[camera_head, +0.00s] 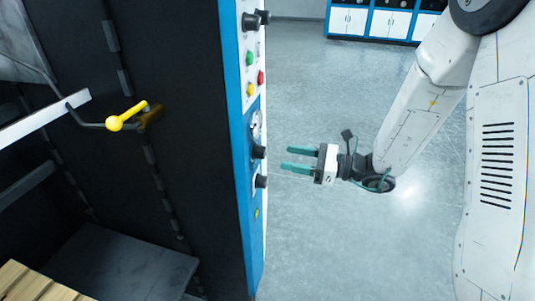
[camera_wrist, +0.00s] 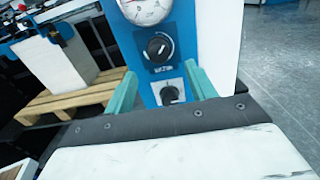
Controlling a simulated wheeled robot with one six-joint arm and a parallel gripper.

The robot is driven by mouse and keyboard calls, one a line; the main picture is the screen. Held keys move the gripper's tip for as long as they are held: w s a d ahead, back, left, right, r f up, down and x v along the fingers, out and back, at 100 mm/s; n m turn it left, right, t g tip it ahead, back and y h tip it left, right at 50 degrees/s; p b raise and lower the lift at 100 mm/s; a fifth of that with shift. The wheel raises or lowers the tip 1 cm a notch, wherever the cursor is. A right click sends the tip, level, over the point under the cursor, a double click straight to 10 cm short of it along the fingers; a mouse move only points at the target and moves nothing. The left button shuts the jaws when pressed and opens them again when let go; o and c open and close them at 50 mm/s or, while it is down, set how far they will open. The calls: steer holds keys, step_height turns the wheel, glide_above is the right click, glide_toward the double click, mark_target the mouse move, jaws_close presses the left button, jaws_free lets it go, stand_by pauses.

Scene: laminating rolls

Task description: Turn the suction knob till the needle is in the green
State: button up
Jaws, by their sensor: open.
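A blue and white control panel (camera_head: 250,100) stands edge-on in the head view. A round white gauge (camera_wrist: 147,9) is cut off at the top of the wrist view; its needle and any green band cannot be made out. Below it is a black knob (camera_wrist: 159,47) with a white pointer line and a label too blurred to read. It also shows in the head view (camera_head: 259,152). A lower black knob (camera_wrist: 170,95) sits on a white plate. My gripper (camera_head: 286,158) is open and empty, apart from the panel, its teal fingers pointing at the knob area.
Green, red and yellow buttons (camera_head: 249,89) and a black switch (camera_head: 251,22) sit higher on the panel. A yellow-handled lever (camera_head: 127,116) is on the machine's left side. A wooden pallet (camera_wrist: 75,98) shows left. Grey floor (camera_head: 340,240) is clear around my gripper.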

mark_target(265, 153)
steer(key=x, duration=0.7)
steer(key=shift+a, duration=0.2)
steer(key=c, duration=1)
